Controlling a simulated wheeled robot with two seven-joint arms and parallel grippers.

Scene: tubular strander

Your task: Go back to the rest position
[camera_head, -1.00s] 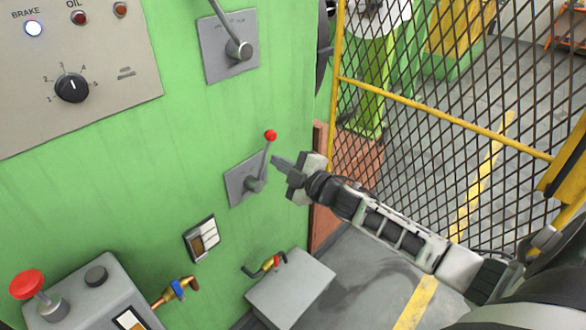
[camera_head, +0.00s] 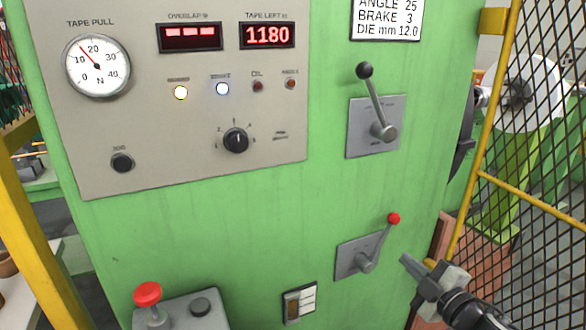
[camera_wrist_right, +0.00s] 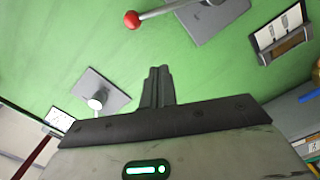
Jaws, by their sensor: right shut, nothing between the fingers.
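My right gripper (camera_head: 408,262) is at the lower right of the head view, beside the red-knobbed lever (camera_head: 378,243) on the green cabinet. Its fingers are together and empty, apart from the lever. In the right wrist view the shut fingers (camera_wrist_right: 158,86) point at the green panel, and the lever's red ball (camera_wrist_right: 132,19) is above and left of them. My left gripper is in no view.
The green cabinet (camera_head: 230,235) carries a grey control panel (camera_head: 190,130), a black-knobbed lever (camera_head: 377,110) and a red mushroom button (camera_head: 148,293). A yellow-framed mesh fence (camera_head: 545,160) stands close on the right. A yellow post (camera_head: 35,230) stands at the left.

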